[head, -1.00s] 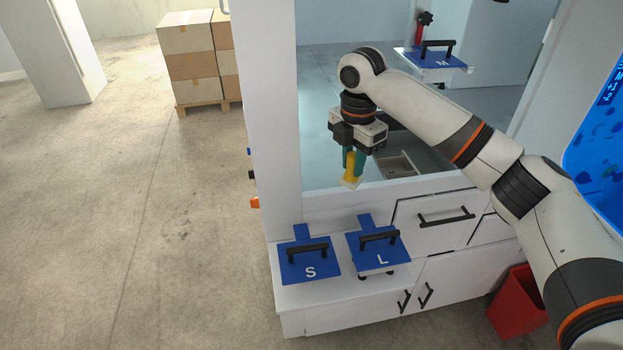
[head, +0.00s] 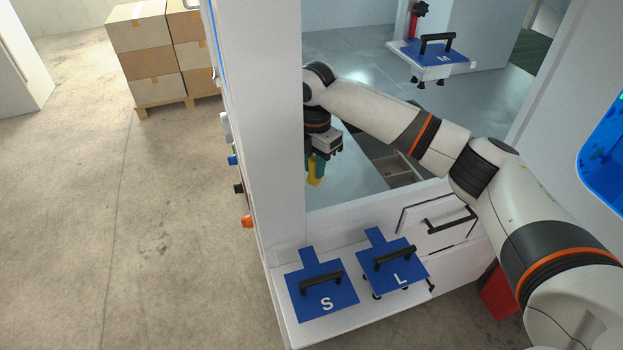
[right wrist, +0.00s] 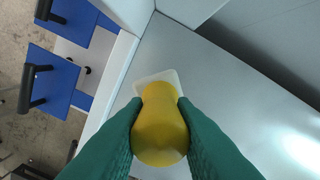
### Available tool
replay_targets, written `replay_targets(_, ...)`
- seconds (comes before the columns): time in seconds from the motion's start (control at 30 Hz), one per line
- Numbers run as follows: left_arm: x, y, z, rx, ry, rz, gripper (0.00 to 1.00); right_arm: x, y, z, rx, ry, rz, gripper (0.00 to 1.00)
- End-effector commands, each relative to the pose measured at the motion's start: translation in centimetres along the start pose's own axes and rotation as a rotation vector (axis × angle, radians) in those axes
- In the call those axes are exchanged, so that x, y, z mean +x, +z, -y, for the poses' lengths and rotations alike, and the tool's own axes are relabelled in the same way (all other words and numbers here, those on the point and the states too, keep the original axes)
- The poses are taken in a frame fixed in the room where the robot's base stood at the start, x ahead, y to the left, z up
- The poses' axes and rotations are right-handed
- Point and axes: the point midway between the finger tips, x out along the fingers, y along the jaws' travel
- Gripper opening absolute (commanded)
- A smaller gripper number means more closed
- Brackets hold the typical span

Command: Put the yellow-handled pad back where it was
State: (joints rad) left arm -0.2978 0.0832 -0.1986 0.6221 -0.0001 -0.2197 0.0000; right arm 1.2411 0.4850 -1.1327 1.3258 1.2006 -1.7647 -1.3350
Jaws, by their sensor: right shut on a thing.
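The yellow-handled pad (head: 314,178) is in my right gripper (head: 317,165), inside the machine's opening behind the white post. In the right wrist view the green fingers of my right gripper (right wrist: 160,135) are shut on its yellow handle (right wrist: 160,130). The pad's pale base (right wrist: 158,77) shows beyond the handle, above a grey surface; I cannot tell whether it touches. My left gripper is not in view.
Blue plates marked S (head: 322,287) and L (head: 392,264) lie on the white cabinet ledge (head: 350,318). A blue plate marked M (head: 432,54) is mounted inside the machine. The white post (head: 258,120) stands close left of my right gripper. An open drawer-like tray (head: 396,172) lies inside.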

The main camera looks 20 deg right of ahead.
Motion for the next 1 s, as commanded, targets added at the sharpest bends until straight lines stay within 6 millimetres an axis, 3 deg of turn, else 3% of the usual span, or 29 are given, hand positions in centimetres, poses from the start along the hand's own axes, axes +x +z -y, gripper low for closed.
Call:
replay_targets(0.2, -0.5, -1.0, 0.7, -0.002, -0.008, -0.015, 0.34, 1.9, 0.0, 0.0, 0.0, 0.0, 0.0, 0.01)
replay_targets(0.43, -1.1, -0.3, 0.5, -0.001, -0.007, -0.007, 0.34, 4.8, 0.1, 0.0, 0.0, 0.001, 0.0, 0.01)
replay_targets(0.73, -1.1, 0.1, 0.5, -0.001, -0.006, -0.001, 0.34, 5.2, 0.1, 0.0, 0.0, -0.001, -0.001, 0.01)
replay_targets(0.77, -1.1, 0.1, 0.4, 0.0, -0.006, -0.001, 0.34, 5.2, 0.1, 0.0, 0.0, -0.002, -0.001, 0.27)
replay_targets(0.8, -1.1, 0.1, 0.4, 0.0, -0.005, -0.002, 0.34, 5.2, 0.1, 0.0, 0.0, -0.002, -0.001, 0.33)
replay_targets(0.9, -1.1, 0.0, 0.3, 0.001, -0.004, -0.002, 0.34, 5.2, 0.1, 0.0, 0.0, -0.002, -0.001, 0.45)
replay_targets(1.0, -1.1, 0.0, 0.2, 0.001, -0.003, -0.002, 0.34, 5.2, 0.1, 0.0, 0.0, -0.002, -0.001, 0.45)
